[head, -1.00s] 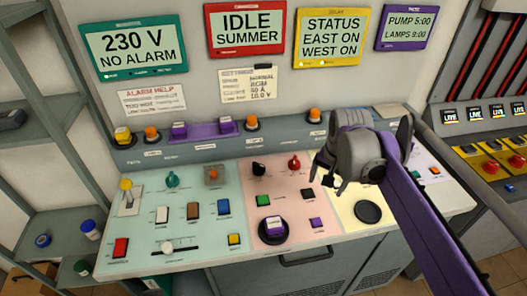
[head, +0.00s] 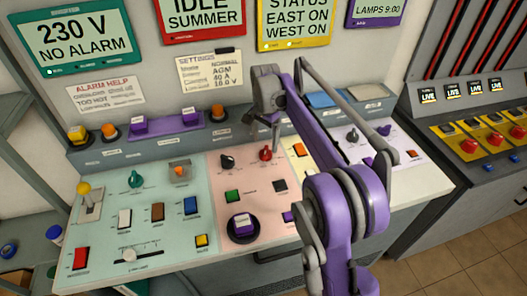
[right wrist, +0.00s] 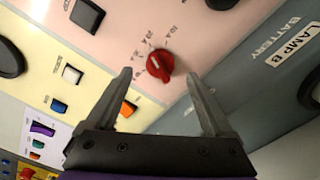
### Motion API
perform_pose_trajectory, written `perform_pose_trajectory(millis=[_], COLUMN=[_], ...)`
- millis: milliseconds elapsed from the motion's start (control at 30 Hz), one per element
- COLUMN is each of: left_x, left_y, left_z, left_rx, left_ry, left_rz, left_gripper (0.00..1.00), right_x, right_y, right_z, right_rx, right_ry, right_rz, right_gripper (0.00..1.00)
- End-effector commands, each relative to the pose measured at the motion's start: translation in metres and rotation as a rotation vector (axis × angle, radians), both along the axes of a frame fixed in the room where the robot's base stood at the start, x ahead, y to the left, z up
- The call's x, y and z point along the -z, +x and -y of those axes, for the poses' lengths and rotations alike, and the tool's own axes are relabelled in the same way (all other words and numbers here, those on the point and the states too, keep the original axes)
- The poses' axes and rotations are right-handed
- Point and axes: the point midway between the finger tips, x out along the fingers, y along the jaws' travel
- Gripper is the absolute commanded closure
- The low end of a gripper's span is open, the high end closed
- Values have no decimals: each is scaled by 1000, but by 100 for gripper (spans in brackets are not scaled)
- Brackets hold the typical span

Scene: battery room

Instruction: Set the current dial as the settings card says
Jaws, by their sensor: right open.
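The red dial (head: 265,154) sits on the pink panel section, right of a black knob (head: 227,161). In the right wrist view the red dial (right wrist: 160,63) has small current marks beside it, too small to read surely. My right gripper (head: 263,130) is just above and behind the red dial. The wrist view shows its two fingers (right wrist: 160,80) open and empty, with the dial ahead between the tips, not visibly gripped. The settings card (head: 209,68) on the wall lists Normal, AGM, what looks like 40 A, and a voltage. My left gripper is not in view.
A green button (head: 232,196), a dark square button (head: 280,186) and a round purple-topped control (head: 243,226) share the pink section. The grey back ledge (head: 150,145) carries orange and purple controls. My right arm covers much of the yellow section.

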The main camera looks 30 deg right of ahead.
Motion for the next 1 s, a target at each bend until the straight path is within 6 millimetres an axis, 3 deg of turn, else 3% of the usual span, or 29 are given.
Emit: perform_pose_trajectory(millis=[100, 300, 667, 1000], left_x=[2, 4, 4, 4], left_y=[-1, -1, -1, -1], left_z=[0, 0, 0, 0], left_rx=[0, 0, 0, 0], left_ry=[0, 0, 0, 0], left_rz=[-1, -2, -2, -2], left_gripper=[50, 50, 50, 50], right_x=[23, 46, 52, 52], right_y=[0, 0, 0, 0], right_z=[0, 0, 0, 0], right_rx=[-1, -1, -1, -1], right_ry=[0, 0, 0, -1], right_rz=[0, 0, 1, 1], right_gripper=[14, 14, 14, 71])
